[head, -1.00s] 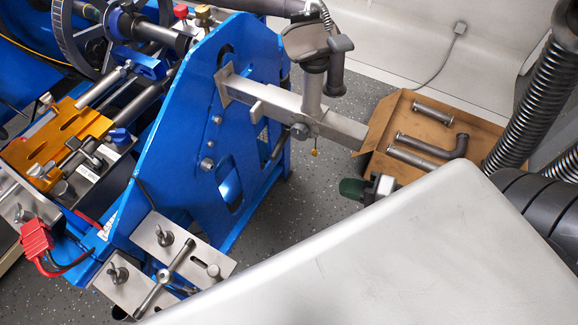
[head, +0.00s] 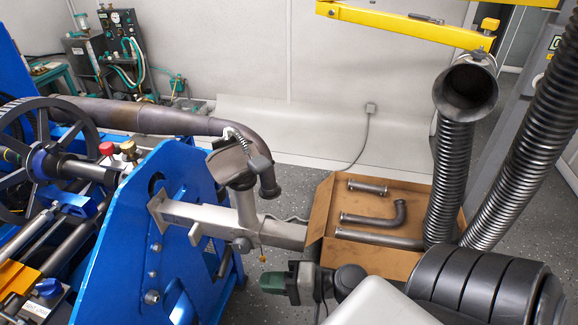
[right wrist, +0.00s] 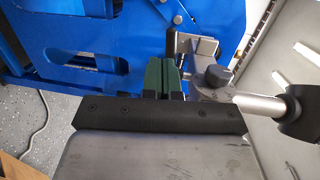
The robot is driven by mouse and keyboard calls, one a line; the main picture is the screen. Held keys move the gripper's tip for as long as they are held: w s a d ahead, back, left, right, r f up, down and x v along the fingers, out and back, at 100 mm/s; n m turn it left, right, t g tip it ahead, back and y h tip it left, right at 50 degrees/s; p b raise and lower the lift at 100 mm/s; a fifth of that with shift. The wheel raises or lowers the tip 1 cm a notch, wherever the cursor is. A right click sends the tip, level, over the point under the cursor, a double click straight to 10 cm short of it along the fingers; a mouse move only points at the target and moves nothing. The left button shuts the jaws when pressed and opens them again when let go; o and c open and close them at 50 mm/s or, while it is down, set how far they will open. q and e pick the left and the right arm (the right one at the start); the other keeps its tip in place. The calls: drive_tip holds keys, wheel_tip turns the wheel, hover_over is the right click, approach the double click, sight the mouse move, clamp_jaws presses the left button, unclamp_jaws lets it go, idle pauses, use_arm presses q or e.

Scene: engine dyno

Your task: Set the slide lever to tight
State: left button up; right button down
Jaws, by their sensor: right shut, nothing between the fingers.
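A steel slide bar (head: 280,234) sticks out from the blue stand (head: 130,235), with an upright post and a round bolt on it. A dark rod, possibly the slide lever (head: 223,264), hangs below the bar by the stand. A dark handle by a steel block shows in the right wrist view (right wrist: 172,43); I cannot tell whether it is the same part, nor its setting. My right gripper (head: 268,284), with green fingers, is shut and empty, below and right of the bar. Its fingers also show in the right wrist view (right wrist: 162,80), apart from the handle as far as I see.
An open cardboard box (head: 320,215) with pipe pieces lies behind my right gripper. Ribbed exhaust hoses (head: 450,180) stand on the right. A large brown pipe (head: 150,120) runs above the stand. Speckled floor (head: 250,300) shows between stand and gripper.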

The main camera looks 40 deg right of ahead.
sight(225, 257)
use_arm(q)
wheel_tip(225, 257, up, 3)
drive_tip(key=shift+f+p, duration=0.2)
drive_tip(key=shift+p, duration=0.85)
use_arm(e)
drive_tip(key=x, duration=0.7)
drive_tip(key=shift+r, duration=0.55)
drive_tip(key=shift+a, duration=0.2)
